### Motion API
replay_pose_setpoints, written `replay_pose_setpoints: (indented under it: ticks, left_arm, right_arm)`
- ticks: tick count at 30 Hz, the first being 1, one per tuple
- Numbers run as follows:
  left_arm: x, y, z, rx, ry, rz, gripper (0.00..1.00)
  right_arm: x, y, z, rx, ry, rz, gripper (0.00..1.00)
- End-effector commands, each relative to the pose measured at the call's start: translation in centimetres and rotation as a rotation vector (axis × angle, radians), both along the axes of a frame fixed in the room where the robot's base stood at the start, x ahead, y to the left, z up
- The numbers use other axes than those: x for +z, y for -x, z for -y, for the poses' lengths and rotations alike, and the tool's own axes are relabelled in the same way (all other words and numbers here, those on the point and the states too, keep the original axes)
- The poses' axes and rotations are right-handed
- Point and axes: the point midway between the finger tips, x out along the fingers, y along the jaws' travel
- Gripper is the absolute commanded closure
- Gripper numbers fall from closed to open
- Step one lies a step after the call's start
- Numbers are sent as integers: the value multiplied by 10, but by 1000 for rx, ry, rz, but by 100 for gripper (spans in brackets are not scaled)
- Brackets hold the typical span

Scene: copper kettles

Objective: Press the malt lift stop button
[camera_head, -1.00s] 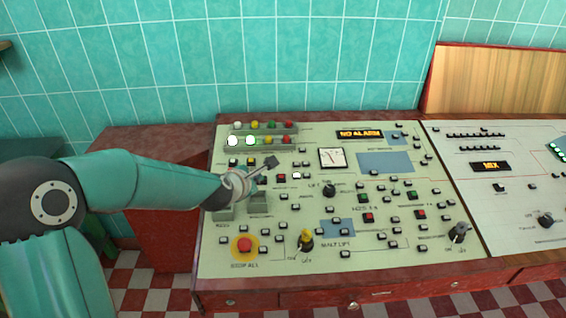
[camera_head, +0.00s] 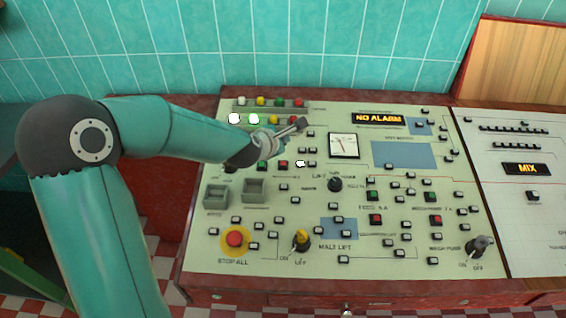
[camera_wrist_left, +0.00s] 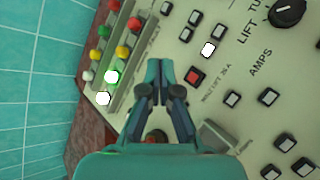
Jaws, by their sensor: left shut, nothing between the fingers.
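The control panel (camera_head: 395,282) carries a small square red button (camera_head: 284,164) in its left part, between a green button (camera_head: 262,165) and a lit white button (camera_head: 300,163). In the left wrist view this red button (camera_wrist_left: 195,76) has a label beside it that seems to read "MALT LIFT". My right gripper is not in view.
Two lamp rows (camera_head: 270,112) stick up at the panel's upper left. Two grey boxes (camera_head: 254,191) protrude below the green button. A red stop-all knob (camera_head: 235,238) and a yellow switch (camera_head: 302,240) stand near the front. A tiled wall (camera_head: 270,45) rises behind.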

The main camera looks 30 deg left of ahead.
Motion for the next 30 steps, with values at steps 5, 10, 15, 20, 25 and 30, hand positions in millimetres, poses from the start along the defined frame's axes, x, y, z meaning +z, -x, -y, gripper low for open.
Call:
replay_pose_setpoints:
  ticks: [5, 10, 15, 20, 25, 30]
  left_arm:
    - [-16, -2, -2, 2, 0, -1, 100]
    - [-37, -5, -4, 2, 0, -1, 100]
    - [-61, -9, -7, 1, 1, -1, 100]
    - [-78, -12, -9, 2, 1, 0, 100]
    - [-85, -14, -10, 1, 1, -1, 100]
    - [-85, -14, -10, 1, 1, -1, 100]
  right_arm:
    - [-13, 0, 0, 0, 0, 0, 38]
    - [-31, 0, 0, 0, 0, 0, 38]
    - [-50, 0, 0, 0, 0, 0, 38]
    - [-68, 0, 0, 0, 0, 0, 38]
    - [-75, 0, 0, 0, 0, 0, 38]
    - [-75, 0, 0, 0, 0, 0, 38]
